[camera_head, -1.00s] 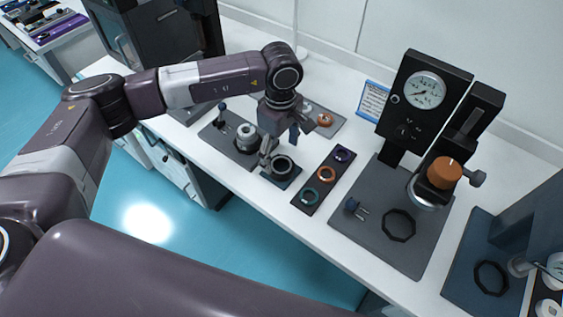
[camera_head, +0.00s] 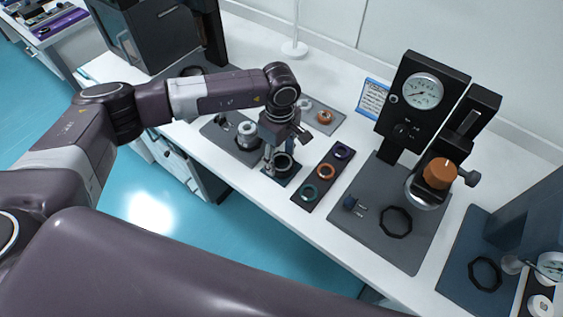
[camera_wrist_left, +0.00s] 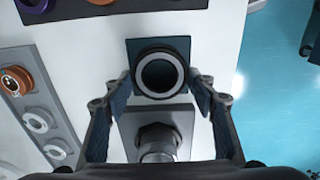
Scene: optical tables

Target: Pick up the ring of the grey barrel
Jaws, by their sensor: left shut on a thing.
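A dark ring (camera_wrist_left: 160,74) with a grey inner rim sits on a small dark blue square plate (camera_wrist_left: 137,50) in the left wrist view. In the head view the ring (camera_head: 284,162) is at the front of the white bench, partly hidden by my gripper. My left gripper (camera_head: 275,161) reaches down to it from above. In the left wrist view the fingers of the left gripper (camera_wrist_left: 162,85) stand on either side of the ring, shut on it. The ring is still at the plate; any gap below it is hidden. My right gripper is not in view.
A dark tray (camera_head: 306,207) holds purple, orange and teal rings right of the gripper. A grey plate (camera_head: 217,136) with a metal cylinder (camera_head: 248,134) is to the left. A gauge stand (camera_head: 413,120) with an orange knob (camera_head: 440,173) stands further right.

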